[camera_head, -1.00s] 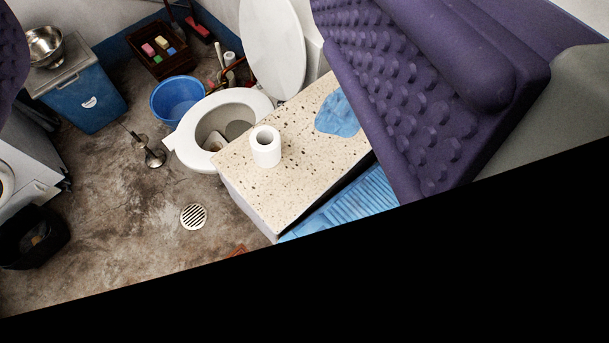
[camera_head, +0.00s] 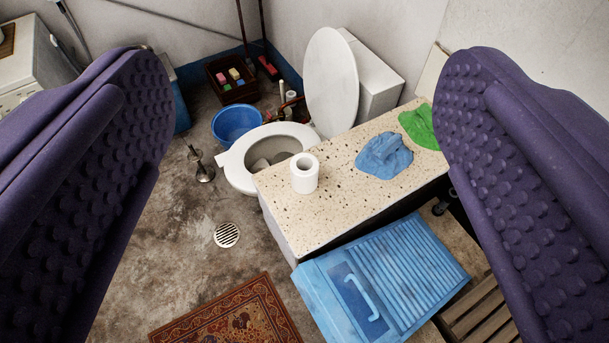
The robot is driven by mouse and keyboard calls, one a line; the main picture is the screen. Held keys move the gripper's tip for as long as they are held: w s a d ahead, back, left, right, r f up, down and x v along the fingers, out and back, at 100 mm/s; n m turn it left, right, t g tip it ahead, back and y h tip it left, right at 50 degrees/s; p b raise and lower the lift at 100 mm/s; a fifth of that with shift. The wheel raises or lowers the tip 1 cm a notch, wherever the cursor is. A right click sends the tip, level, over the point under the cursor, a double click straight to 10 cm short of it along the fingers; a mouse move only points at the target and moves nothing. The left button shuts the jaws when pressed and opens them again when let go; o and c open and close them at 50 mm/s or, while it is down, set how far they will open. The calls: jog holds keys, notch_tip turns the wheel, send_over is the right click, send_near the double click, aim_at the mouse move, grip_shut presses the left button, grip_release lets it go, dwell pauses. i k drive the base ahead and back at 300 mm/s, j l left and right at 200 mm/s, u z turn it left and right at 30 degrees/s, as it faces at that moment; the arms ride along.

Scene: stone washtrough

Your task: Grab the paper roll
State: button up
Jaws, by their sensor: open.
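The white paper roll (camera_head: 306,178) stands upright on the near left part of a speckled stone top (camera_head: 345,205), close to its left edge. My gripper (camera_head: 305,165) shows as two purple, studded fingers, one at the left and one at the right of the view. They are wide apart and nothing is between them in contact. The roll appears between the fingers, farther off, and neither finger touches it. The roll's top hole faces up toward me.
A blue cloth (camera_head: 383,158) and a green cloth (camera_head: 418,126) lie on the stone top right of the roll. A toilet (camera_head: 240,172) stands behind it. A blue washboard (camera_head: 385,285) leans below the front edge. A blue bucket (camera_head: 236,122) and a patterned rug (camera_head: 230,318) are on the floor.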

aim_at(303, 166)
jog(key=i+j+z, duration=0.25)
jog(key=i+j, duration=0.3)
jog(key=i+j+z, duration=0.3)
jog(key=i+j, duration=0.15)
jog(key=j, duration=0.25)
jog(key=i+j+z, duration=0.1)
jog(key=i+j, duration=0.15)
jog(key=i+j+z, duration=0.15)
jog(key=j, duration=0.35)
jog(key=i+j+z, duration=0.15)
jog(key=j, duration=0.25)
jog(key=i, duration=0.05)
